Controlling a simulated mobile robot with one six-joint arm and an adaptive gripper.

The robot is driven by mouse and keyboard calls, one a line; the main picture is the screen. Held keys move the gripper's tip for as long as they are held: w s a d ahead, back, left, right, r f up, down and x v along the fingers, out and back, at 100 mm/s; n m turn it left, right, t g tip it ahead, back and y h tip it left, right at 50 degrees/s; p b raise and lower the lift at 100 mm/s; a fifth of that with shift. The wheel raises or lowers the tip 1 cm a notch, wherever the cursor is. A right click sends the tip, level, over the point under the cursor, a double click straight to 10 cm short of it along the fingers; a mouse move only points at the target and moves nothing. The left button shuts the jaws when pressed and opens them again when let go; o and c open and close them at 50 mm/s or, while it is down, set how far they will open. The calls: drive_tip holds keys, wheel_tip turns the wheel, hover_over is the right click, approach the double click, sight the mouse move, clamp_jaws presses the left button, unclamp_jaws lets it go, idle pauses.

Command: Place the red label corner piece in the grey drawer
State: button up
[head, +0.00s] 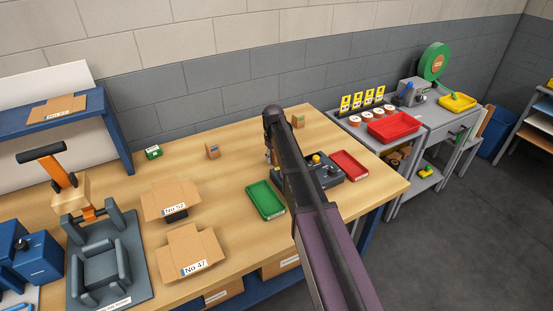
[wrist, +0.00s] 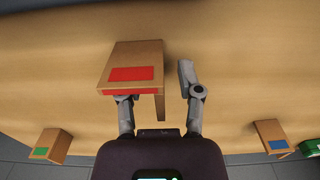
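The red label corner piece (wrist: 145,55) is a brown cardboard piece with a red label, standing on the wooden bench in the wrist view. In the head view my arm hides it. My gripper (wrist: 155,88) has its fingers spread. The left finger reaches to the piece's labelled side and is partly covered by it; I cannot tell whether they touch. The right finger stands apart, with a visible gap to the piece. The gripper is mostly hidden in the head view. A grey bench at the right has what looks like a shut drawer front (head: 456,135).
Corner pieces with a blue label (wrist: 271,138) and a green label (wrist: 50,146) stand apart on the bench. The green tray (head: 265,200), red tray (head: 349,165) and dark grey unit lie around my arm. A red bin (head: 394,128) sits on the grey bench.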

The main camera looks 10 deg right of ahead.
clamp_jaws()
drive_tip(key=shift+r, duration=0.1)
wheel_tip(320, 180, up, 10)
drive_tip(key=p, duration=1)
idle(0.8)
